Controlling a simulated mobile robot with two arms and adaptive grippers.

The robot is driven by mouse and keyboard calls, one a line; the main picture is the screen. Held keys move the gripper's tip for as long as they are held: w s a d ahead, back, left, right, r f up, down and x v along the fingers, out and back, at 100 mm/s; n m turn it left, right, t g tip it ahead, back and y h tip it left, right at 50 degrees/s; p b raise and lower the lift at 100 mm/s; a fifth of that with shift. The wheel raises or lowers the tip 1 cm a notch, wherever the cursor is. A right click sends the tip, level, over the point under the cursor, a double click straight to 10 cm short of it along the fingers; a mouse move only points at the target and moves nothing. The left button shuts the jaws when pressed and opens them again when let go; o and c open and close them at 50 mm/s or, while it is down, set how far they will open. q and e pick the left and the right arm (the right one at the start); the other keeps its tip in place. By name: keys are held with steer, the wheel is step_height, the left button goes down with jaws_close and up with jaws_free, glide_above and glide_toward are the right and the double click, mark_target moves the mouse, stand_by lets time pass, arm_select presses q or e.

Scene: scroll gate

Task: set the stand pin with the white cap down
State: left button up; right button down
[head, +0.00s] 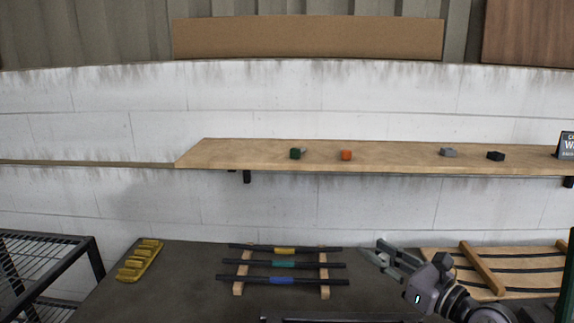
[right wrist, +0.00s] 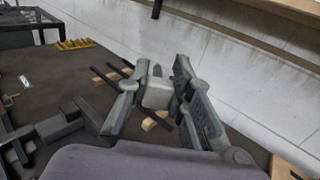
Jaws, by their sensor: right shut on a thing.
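My right gripper (head: 378,256) is above the dark table, to the right of the rack of rods. In the right wrist view its two fingers (right wrist: 157,98) close on a pale, whitish block-like piece (right wrist: 156,94), which looks like the white cap of the stand pin. The rest of the pin is hidden by the fingers or too small to tell. In the head view the held piece cannot be made out. A dark jointed shape (right wrist: 55,128) at the left of the right wrist view looks like my left gripper; its jaws are unclear.
A wooden rack (head: 324,272) carries dark rods with yellow, teal and blue bands. A yellow ridged holder (head: 139,261) lies at the table's left. A slatted wooden frame (head: 486,270) is at the right. A wall shelf (head: 240,155) holds several small blocks. Bare table (head: 185,285) lies left of the rack.

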steer(key=s+f+m+t+h, duration=0.1)
steer(key=s+f+m+h, duration=0.2)
steer(key=s, duration=0.8)
steer(key=s+f+m+t+h, duration=0.2)
steer(key=s+f+m+h, duration=0.2)
steer(key=s+f+h, duration=0.3)
steer(key=shift+s+a+f, duration=0.3)
steer(key=shift+s+f, duration=0.8)
steer(key=shift+s, duration=1.35)
